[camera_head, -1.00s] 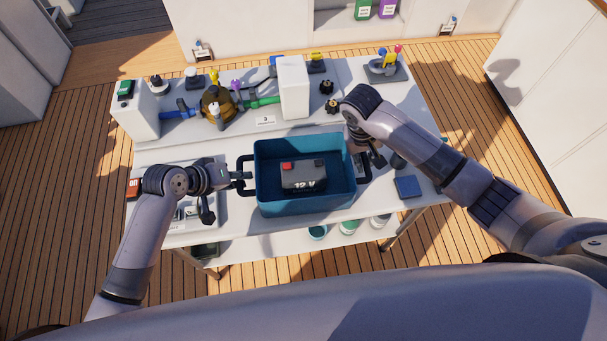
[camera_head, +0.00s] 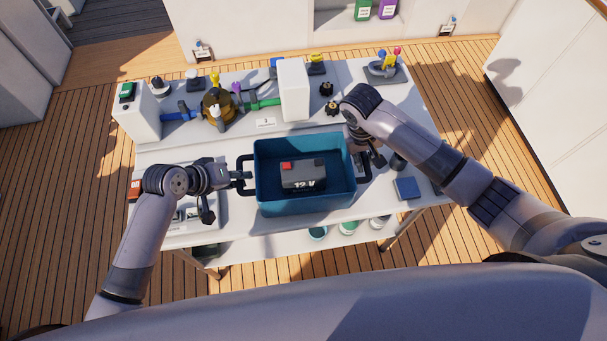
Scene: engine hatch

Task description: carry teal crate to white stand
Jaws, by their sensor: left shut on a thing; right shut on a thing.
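The teal crate (camera_head: 306,204) is in the middle of the head view, over the front part of a white table. A dark 12 V battery (camera_head: 303,174) with a red terminal cap lies inside it. My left gripper (camera_head: 243,177) is shut on the crate's left handle. My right gripper (camera_head: 364,166) is at the crate's right handle and shut on it, partly hidden by my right arm. The crate looks level; I cannot tell whether its underside touches the table. I cannot tell which thing is the white stand.
The white table (camera_head: 155,153) carries a back panel with a brass-coloured round part (camera_head: 217,108), coloured pipes, a white block (camera_head: 292,88) and black knobs. A blue square pad (camera_head: 407,188) lies right of the crate. Several tubs stand on the shelf below. Wooden deck surrounds the table.

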